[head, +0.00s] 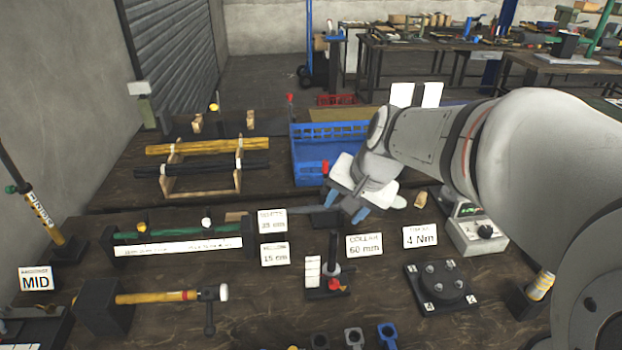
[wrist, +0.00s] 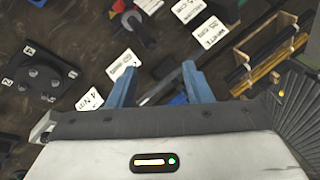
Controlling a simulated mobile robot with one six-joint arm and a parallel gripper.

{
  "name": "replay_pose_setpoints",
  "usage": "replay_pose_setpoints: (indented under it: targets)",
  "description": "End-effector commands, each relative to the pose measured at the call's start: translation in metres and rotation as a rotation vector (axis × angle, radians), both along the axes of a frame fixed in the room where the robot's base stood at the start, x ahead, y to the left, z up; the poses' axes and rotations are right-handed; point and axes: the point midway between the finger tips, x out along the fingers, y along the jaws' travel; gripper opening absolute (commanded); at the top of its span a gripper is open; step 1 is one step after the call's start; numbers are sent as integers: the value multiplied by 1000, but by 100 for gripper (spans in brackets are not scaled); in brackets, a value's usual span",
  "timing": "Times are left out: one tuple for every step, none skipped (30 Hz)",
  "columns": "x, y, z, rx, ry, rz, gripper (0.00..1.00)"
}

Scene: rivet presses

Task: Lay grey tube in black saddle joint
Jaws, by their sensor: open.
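My gripper (head: 346,207) is open, its blue fingers pointing down over the middle of the bench; in the wrist view the fingers (wrist: 158,80) stand apart. A light grey bar, seemingly the grey tube (wrist: 160,86), lies slantwise between them. A low black block, possibly the saddle joint (head: 324,217), sits under the fingertips; a dark piece also shows beside the bar in the wrist view (wrist: 179,99). The fingers hide much of it, so I cannot tell whether the tube is seated.
A wooden rack (head: 174,184) holds yellow and black tubes at left. A blue crate (head: 305,172) stands behind my gripper. A black and red upright tool (head: 333,268), a black plate with knobs (head: 441,286) and a meter box (head: 478,236) stand nearby. Label cards surround the area.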

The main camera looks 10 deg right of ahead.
Motion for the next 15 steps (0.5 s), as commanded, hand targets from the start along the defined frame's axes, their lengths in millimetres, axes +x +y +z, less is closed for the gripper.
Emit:
replay_pose_setpoints:
  targets:
    - [29, -4, -36, 67, 13, -93, 45]
    - [45, -5, -46, 108, 18, -148, 45]
    - [65, -8, -60, 163, 25, -224, 45]
    - [81, -11, -70, 203, 31, -279, 45]
    - [96, -14, -81, 242, 35, -332, 45]
    - [114, -18, -93, 292, 42, -400, 45]
    - [127, -21, -102, 326, 47, -446, 45]
    - [139, -24, -110, 357, 52, -490, 45]
    - [153, -29, -120, 395, 57, -542, 45]
    - [162, -32, -127, 421, 61, -577, 45]
    - [170, -35, -134, 444, 66, -609, 45]
    - [180, -39, -141, 472, 70, -646, 45]
    - [186, -41, -146, 491, 73, -671, 45]
    - [192, -43, -150, 505, 75, -692, 45]
    - [198, -46, -154, 523, 77, -716, 45]
